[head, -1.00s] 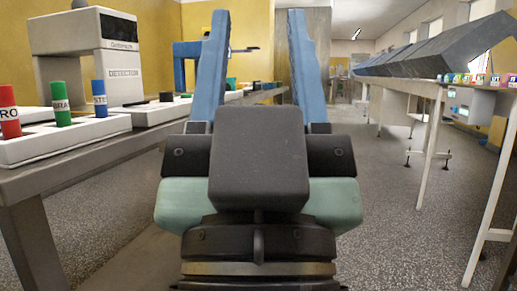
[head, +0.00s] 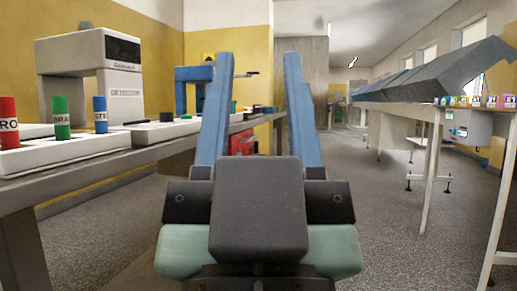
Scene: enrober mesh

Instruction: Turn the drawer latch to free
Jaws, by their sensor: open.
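My gripper (head: 258,108) is at the centre of the head view, with its two long blue fingers pointing ahead. The fingers are wide apart and nothing is between them. No drawer latch can be made out. A small red object (head: 243,143) shows low between the fingers, under the far end of the left bench; I cannot tell what it is.
The left bench (head: 95,180) carries red (head: 8,122), green (head: 61,117) and blue (head: 100,114) cylinders on white trays, and a white arch-shaped machine (head: 91,62). A right table (head: 400,108) holds grey sloped covers (head: 440,70) and small coloured items. Speckled floor (head: 395,225) is open between.

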